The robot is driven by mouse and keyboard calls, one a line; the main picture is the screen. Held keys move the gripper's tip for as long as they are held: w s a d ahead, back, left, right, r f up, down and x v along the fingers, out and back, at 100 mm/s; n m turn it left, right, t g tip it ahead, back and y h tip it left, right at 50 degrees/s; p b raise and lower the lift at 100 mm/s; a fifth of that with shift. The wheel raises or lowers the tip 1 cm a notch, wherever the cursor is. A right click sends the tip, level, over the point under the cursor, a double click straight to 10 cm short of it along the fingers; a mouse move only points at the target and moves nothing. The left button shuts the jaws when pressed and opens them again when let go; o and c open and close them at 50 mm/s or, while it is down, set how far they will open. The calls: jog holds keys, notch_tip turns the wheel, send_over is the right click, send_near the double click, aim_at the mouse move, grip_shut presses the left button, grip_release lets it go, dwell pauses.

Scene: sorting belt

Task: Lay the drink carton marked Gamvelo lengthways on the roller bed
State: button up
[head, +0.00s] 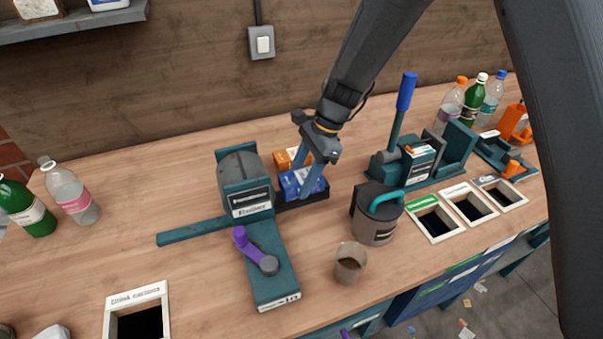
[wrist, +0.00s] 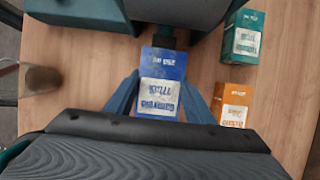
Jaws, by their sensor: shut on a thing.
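My gripper (head: 309,184) is shut on a blue carton (head: 290,182), with one finger on each side of it. In the wrist view the blue carton (wrist: 162,80) lies between the fingers with its pale label facing the camera; its lettering is too blurred to read surely. In the head view it is at a dark, low bed (head: 318,196) beside the teal-and-grey machine (head: 240,172), which seems to be the roller bed. I cannot tell whether the carton rests on it. In the wrist view the carton's far end points at the machine.
An orange carton (wrist: 233,103) and a green carton (wrist: 242,40) stand behind the blue one. The purple crank (head: 255,251) is in front of the machine. A grey jug (head: 377,215) and a cup (head: 350,263) stand to the right. A lever press (head: 400,135) is farther right.

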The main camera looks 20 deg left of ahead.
jog(key=shift+f, duration=0.45)
dwell(0.4)
jog(key=o, duration=1.1)
jog(key=shift+r, duration=0.1)
